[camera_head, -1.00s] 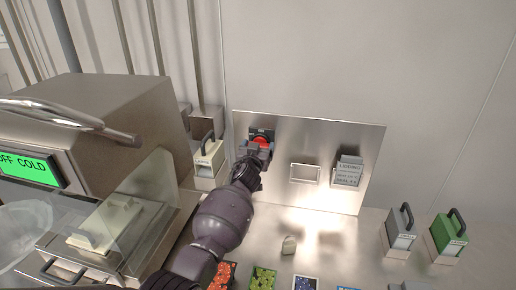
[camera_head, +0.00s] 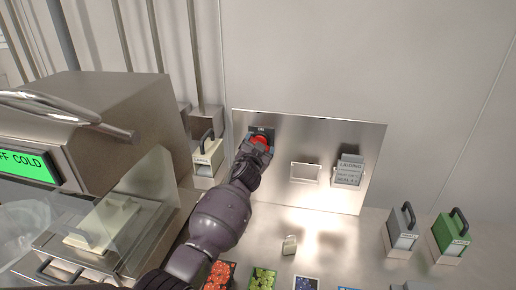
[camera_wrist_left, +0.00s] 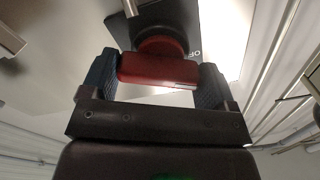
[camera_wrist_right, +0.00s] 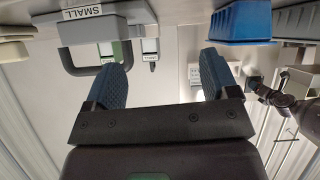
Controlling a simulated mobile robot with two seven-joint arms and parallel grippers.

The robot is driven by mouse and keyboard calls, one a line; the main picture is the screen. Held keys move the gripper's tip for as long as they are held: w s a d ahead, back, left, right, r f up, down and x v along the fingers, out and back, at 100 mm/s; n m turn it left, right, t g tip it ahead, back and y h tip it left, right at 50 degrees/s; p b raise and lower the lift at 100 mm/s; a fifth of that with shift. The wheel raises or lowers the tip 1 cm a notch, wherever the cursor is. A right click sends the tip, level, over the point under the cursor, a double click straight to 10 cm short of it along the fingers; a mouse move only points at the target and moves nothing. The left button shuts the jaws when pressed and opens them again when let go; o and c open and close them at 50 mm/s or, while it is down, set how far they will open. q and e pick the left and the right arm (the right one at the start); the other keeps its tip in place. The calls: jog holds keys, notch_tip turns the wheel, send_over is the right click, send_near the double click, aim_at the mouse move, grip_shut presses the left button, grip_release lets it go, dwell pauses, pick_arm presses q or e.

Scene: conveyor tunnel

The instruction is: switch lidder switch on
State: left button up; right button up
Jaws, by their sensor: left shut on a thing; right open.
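The red switch knob (camera_head: 262,142) sits on a dark plate on a steel panel (camera_head: 285,130) fixed to the back wall. My left gripper (camera_head: 255,148) reaches up to it. In the left wrist view, the two blue fingers of my left gripper (camera_wrist_left: 158,80) are shut on the red knob (camera_wrist_left: 158,70), one on each side. Part of a label reading "OF" (camera_wrist_left: 195,53) shows beside the knob; the rest is hidden. My right gripper (camera_wrist_right: 165,80) is open, with nothing between its fingers; it is outside the head view.
A steel machine with a green "OFF COLD" display (camera_head: 25,166) stands at left. The panel also bears an empty frame (camera_head: 305,173) and a grey sign (camera_head: 349,170). Handled blocks, grey (camera_head: 400,232) and green (camera_head: 450,234), stand at right. A "SMALL" block (camera_wrist_right: 82,30) is near my right gripper.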

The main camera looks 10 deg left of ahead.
pick_arm(q)
jog(key=shift+f+m, duration=0.1)
jog(key=shift+m, duration=0.3)
pick_arm(e)
jog(key=shift+f, duration=0.2)
pick_arm(q)
jog(key=shift+m, duration=0.3)
pick_arm(e)
jog(key=shift+s+f, duration=0.4)
jog(key=shift+s, duration=0.1)
